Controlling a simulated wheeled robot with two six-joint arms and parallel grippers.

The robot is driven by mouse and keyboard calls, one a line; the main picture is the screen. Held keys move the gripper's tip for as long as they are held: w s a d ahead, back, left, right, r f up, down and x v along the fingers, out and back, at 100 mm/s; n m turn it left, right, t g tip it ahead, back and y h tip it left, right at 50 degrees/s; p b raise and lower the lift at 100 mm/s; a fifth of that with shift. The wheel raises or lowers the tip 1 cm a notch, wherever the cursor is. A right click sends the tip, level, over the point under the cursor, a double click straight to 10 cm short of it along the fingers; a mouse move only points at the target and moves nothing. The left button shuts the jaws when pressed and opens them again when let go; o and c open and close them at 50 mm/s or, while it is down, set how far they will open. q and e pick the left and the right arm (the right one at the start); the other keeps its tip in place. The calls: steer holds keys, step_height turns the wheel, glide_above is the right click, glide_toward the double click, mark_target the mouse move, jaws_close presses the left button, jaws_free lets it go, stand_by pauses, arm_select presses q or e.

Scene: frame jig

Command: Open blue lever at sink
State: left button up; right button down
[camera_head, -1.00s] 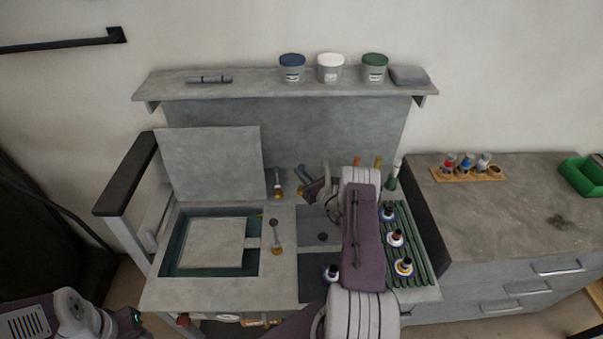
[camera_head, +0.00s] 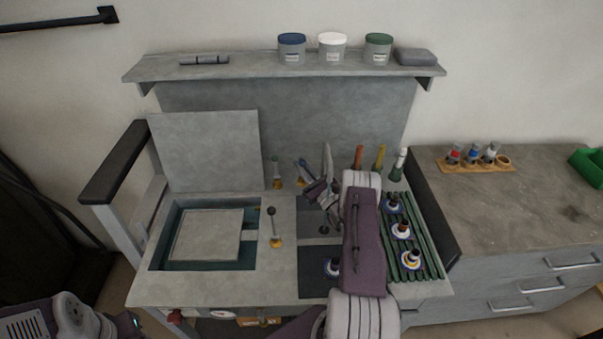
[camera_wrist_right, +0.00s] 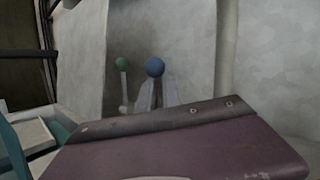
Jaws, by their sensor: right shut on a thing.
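The blue lever (camera_head: 299,166) stands at the back of the worktop beside the sink (camera_head: 318,216), close to the foot of the back panel. In the right wrist view its round blue knob (camera_wrist_right: 155,67) shows above my right gripper's fingers (camera_wrist_right: 156,96). My right gripper (camera_head: 310,182) is shut on the blue lever just below the knob. The lever's lower part is mostly hidden by the gripper. My left arm shows at the lower left of the head view, but its gripper does not.
A green-knobbed lever (camera_wrist_right: 121,64) stands just left of the blue one. A dark-knobbed lever (camera_head: 273,226) stands nearer the front. Several bottles stand on the green ribbed rack (camera_head: 424,235) at right. A shelf (camera_head: 230,70) with tubs overhangs the back.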

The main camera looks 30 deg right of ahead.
stand_by(0.3)
steer(key=c, duration=1.5)
jaws_free()
steer(key=shift+s, duration=0.1)
steer(key=shift+c, duration=0.2)
steer(key=shift+r, duration=0.1)
